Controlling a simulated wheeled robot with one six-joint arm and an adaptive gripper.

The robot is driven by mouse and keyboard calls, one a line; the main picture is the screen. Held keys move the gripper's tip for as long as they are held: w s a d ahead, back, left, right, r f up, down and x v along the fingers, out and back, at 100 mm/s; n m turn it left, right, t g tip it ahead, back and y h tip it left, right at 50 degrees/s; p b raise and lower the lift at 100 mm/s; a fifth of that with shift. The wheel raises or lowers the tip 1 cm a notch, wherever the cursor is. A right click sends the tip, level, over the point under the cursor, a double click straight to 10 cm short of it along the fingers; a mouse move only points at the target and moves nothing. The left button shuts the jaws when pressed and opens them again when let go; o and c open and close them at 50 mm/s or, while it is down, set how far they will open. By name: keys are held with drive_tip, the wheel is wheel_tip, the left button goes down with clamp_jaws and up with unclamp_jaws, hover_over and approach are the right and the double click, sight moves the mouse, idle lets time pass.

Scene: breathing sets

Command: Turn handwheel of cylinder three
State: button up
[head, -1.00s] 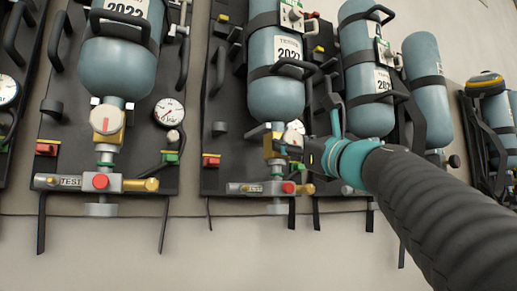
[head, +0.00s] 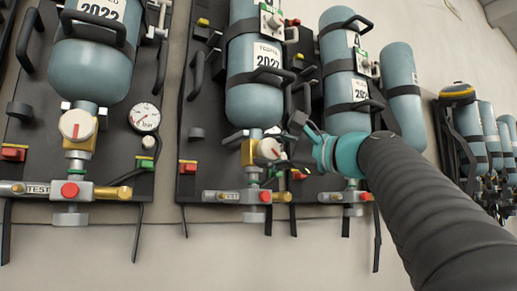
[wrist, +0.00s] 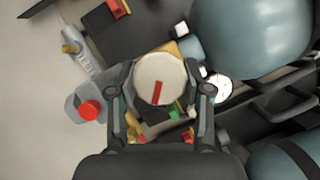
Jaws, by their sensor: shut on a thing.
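The handwheel (wrist: 153,70) is a white disc with a red mark on a yellow valve block. My gripper (wrist: 155,85) is shut on it, with one finger on each side of the rim in the wrist view. The red mark lies on the side of the disc nearest my palm. In the head view the handwheel (head: 268,149) sits below the second large blue cylinder (head: 254,101) from the left. My gripper (head: 287,158) reaches it from the right, with its fingers partly hidden.
A similar set on the left has its own white handwheel (head: 77,125) and gauge (head: 145,117). A TEST block with a red knob (head: 265,197) is below the held wheel. Straps, black handles and more cylinders (head: 402,75) crowd the right. Bare wall lies below.

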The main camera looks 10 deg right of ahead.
drive_tip(key=shift+n+g+p, duration=0.4)
drive_tip(key=shift+n, duration=0.8)
drive_tip(key=o, duration=1.2)
drive_tip(key=shift+c, duration=0.2)
drive_tip(key=v, duration=1.2)
drive_tip(key=shift+r, duration=0.2)
idle(0.4)
